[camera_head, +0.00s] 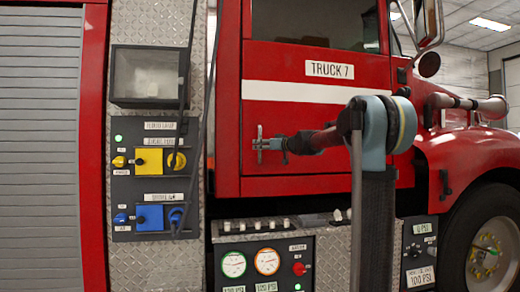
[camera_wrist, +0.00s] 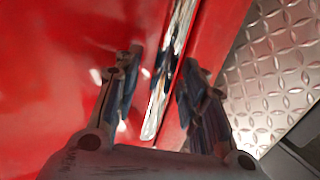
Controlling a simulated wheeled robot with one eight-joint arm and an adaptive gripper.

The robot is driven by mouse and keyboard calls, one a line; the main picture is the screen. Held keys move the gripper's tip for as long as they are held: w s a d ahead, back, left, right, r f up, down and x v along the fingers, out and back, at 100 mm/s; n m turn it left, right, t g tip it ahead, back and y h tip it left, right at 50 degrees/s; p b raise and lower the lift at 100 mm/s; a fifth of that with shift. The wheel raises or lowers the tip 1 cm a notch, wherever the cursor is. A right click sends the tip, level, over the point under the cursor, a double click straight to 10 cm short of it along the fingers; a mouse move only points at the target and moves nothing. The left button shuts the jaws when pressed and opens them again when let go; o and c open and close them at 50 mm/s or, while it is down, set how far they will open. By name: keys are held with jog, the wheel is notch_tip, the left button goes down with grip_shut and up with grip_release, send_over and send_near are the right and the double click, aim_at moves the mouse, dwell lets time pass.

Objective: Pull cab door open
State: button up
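The red cab door (camera_head: 315,82), with a white stripe and a "TRUCK 7" label, looks shut in the head view. Its small metal handle (camera_head: 261,144) is near the door's left edge. My gripper (camera_head: 276,145) is at the handle, reaching in from the right. In the wrist view, my gripper (camera_wrist: 160,95) has its two fingers apart. A shiny metal bar (camera_wrist: 170,65), which looks like the handle, runs between them with red paint behind. Gaps show on both sides of the bar, and I cannot tell whether a finger touches it.
A pump panel (camera_head: 155,185) with yellow and blue fittings and dark hoses stands left of the door. A gauge panel (camera_head: 264,268) lies below it. Mirrors (camera_head: 429,64), a fender (camera_head: 470,158) and a wheel (camera_head: 490,250) are at the right.

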jog(key=shift+w+a, duration=0.35)
jog(key=shift+a, duration=0.1)
grip_shut()
